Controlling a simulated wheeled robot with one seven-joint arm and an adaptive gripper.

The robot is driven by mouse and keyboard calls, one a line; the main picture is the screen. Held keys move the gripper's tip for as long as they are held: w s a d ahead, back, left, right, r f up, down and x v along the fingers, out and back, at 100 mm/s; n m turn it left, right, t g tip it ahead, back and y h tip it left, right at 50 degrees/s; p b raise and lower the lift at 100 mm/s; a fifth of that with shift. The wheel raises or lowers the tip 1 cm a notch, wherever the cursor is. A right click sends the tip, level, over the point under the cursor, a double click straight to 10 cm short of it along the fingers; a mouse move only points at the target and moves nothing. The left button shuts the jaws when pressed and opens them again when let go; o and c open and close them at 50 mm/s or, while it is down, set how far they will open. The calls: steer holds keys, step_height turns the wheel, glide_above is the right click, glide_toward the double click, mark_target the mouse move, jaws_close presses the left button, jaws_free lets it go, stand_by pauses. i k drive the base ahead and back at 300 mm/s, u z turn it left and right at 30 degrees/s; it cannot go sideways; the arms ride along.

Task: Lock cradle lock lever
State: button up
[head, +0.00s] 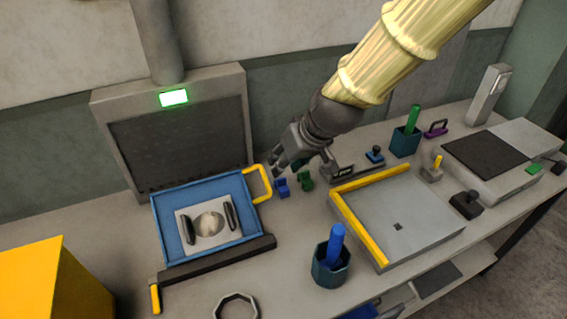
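A blue cradle-like tray (157,232) sits in front of a grey machine at the left, holding a pale plate (185,216) with a round light disc between two black grips. A yellow loop handle (264,185) is at its right side. A dark bar (220,258) lies along its front edge, with a short yellow-gripped lever (155,298) pointing down at its left end. I cannot tell for sure which part is the lock lever. My gripper (280,168) is above the bench, just right of the tray's upper right corner, near the yellow handle. Its fingers are small and dark, and their opening is unclear.
The grey machine (177,150) has a lit green panel (174,97). Small blue (282,187) and green (306,181) pieces lie below my gripper. A cup with a blue rod (331,262), a ring (236,306) and a yellow-edged plate (400,215) share the bench. A yellow box (35,280) is front left.

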mark_target(154, 282)
steer(key=k, duration=1)
